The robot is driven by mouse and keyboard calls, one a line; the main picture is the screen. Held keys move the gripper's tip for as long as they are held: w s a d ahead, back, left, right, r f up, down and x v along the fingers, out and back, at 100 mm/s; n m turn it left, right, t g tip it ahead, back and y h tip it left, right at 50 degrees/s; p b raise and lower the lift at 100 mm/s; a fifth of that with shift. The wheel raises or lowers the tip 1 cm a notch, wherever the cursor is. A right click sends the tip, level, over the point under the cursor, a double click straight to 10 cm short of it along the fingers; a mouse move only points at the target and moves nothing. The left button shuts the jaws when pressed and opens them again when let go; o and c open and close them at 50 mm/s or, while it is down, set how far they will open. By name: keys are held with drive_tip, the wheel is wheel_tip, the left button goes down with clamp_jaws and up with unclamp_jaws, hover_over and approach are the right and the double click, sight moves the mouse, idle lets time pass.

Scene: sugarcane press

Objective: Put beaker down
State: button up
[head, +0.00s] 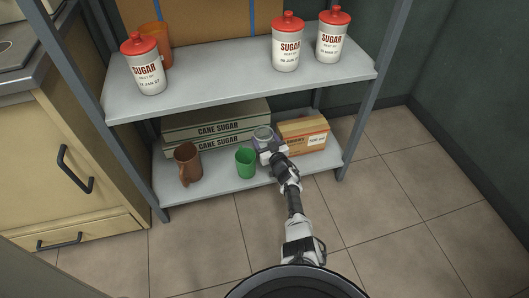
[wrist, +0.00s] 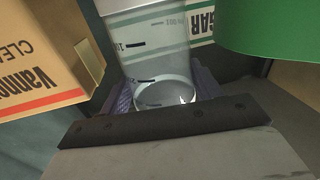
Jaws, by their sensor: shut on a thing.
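The beaker (head: 262,133) is clear glass and is over the lower shelf (head: 215,193), between the green cup (head: 245,163) and the cardboard box (head: 303,135). In the wrist view the beaker (wrist: 155,55) shows printed volume marks and stands between my purple finger pads. My gripper (head: 268,148) reaches in from the front and is shut on the beaker; it also shows in the wrist view (wrist: 165,95). The beaker looks about upright. My gripper hides part of it in the head view, and I cannot tell whether its base touches the shelf.
Stacked cane sugar boxes (head: 215,125) lie behind. A brown mug (head: 187,164) stands at left. The upper shelf (head: 230,85) overhangs, with sugar jars (head: 287,45) and an orange cup (head: 157,42). The green cup and cardboard box flank my gripper closely. A shelf post (head: 362,95) stands right.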

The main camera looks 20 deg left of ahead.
drive_tip(key=shift+f+b, duration=1.45)
drive_tip(key=shift+f, duration=0.8)
drive_tip(key=shift+f, duration=0.15)
drive_tip(key=shift+f+b, duration=0.45)
drive_tip(key=shift+b, duration=0.2)
drive_tip(key=o, duration=1.1)
drive_tip(key=shift+s+f, duration=0.15)
drive_tip(key=shift+f, duration=0.1)
drive_tip(key=shift+c, duration=0.2)
drive_tip(key=shift+r+p, duration=0.4)
drive_tip(key=shift+p, duration=0.15)
drive_tip(key=p+v, duration=0.6)
drive_tip(key=v, duration=0.1)
drive_tip(key=shift+d+r, duration=0.15)
drive_tip(key=shift+r, duration=0.25)
